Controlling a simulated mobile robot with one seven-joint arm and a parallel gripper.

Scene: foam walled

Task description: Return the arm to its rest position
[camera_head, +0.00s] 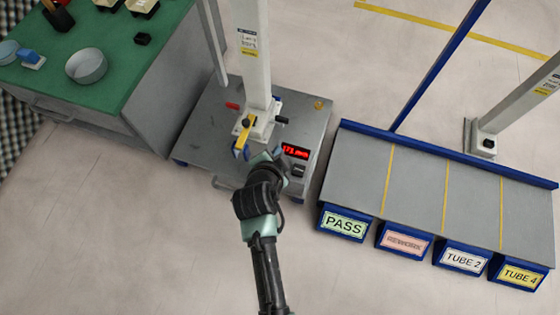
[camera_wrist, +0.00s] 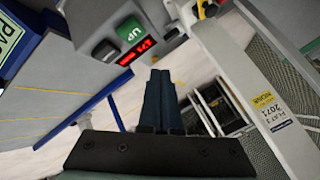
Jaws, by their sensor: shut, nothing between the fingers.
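My arm reaches up from the bottom edge of the head view, and its wrist is over the front edge of a grey machine (camera_head: 205,125) with an upright white post (camera_head: 252,60). In the wrist view my gripper (camera_wrist: 160,73) has its two dark blue fingers together, with nothing held between them. In the head view I cannot clearly make out the fingers. The machine's red digital display (camera_head: 295,151) is just right of my wrist. It also shows in the wrist view, beside a green UP button (camera_wrist: 130,30).
A green-topped bench (camera_head: 125,55) with a round dish (camera_head: 86,66) is at the left. A sloped grey rack (camera_head: 415,180) with blue bins, one labelled PASS (camera_head: 343,225), is at the right. A yellow handle (camera_head: 245,125) is by the post. The floor in front is clear.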

